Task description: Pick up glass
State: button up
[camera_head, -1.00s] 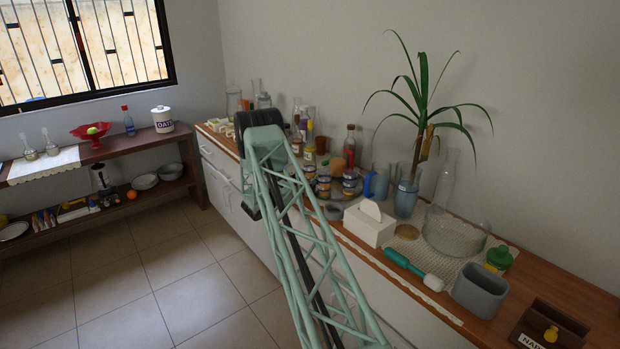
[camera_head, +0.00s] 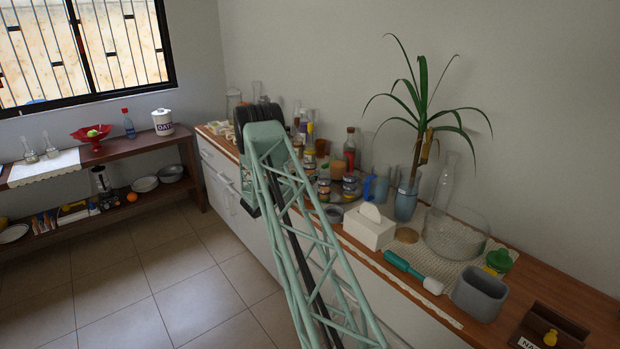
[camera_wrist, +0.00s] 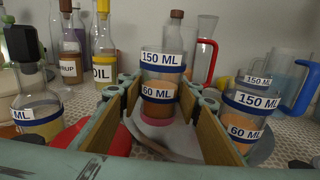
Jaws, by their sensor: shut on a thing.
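In the wrist view a clear glass (camera_wrist: 162,66) with blue-and-white 150 ML and 60 ML bands stands upright between the fingers of my gripper (camera_wrist: 160,100). The gripper is shut on it. Brownish contents show low in the glass, above a pinkish base. A similar marked glass (camera_wrist: 250,112) stands just right of the right finger. In the head view my own arm hides the gripper and the held glass.
An oil bottle (camera_wrist: 104,50), a syrup bottle (camera_wrist: 68,45) and a flask (camera_wrist: 37,108) crowd the left. A red-handled clear vessel (camera_wrist: 203,48) and a blue-handled pitcher (camera_wrist: 290,85) stand behind right. The counter's tissue box (camera_head: 369,229) is further right.

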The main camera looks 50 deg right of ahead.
notch_tip(320, 180, up, 7)
jog(key=p, duration=0.1)
dwell(0.4)
dwell(0.3)
